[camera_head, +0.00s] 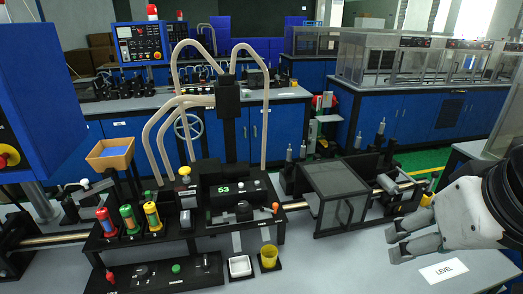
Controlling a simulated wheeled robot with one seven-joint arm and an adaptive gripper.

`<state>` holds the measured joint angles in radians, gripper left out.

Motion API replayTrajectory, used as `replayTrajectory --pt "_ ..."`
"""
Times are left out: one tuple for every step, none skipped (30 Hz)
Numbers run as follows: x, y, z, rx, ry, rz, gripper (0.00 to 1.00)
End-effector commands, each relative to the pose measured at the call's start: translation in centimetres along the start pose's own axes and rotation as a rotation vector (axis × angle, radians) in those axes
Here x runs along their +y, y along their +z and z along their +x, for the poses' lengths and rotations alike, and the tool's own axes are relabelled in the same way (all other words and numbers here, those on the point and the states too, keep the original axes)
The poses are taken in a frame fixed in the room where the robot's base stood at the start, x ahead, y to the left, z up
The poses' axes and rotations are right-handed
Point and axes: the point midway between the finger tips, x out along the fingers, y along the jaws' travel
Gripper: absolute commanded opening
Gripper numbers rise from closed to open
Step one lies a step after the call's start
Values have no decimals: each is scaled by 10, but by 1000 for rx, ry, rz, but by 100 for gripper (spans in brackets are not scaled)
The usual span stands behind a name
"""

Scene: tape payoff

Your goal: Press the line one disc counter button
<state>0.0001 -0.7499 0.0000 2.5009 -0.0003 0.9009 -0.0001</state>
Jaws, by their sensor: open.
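A black machine box (240,198) stands mid-bench with a green lit display (224,189) reading 53. Small knobs or buttons sit beside the display on its front; I cannot tell which is the line one disc counter button, and no label for it is readable.
Red, green and yellow cylinders (130,219) stand left of the box. A white tray (240,266) and a yellow cup (269,256) stand in front. A clear-sided guard box (337,194) stands between the display box and my gripper. A LEVEL card (443,271) lies on clear grey bench.

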Motion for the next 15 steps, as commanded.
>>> replayTrajectory --pt "0 0 0 0 0 0 41" --pt "0 0 0 0 0 0 34" --pt "0 0 0 0 0 0 25" --pt "0 0 0 0 0 0 18" --pt "0 0 0 0 0 0 12" --pt "0 0 0 0 0 0 2" --pt "0 0 0 0 0 0 0" --pt "0 0 0 0 0 0 0" --pt "0 0 0 0 0 0 0" --pt "0 0 0 0 0 0 0" --pt "0 0 0 0 0 0 0" --pt "0 0 0 0 0 0 0" --pt "0 0 0 0 0 0 0" --pt "0 0 0 0 0 0 0" --pt "0 0 0 0 0 0 0"
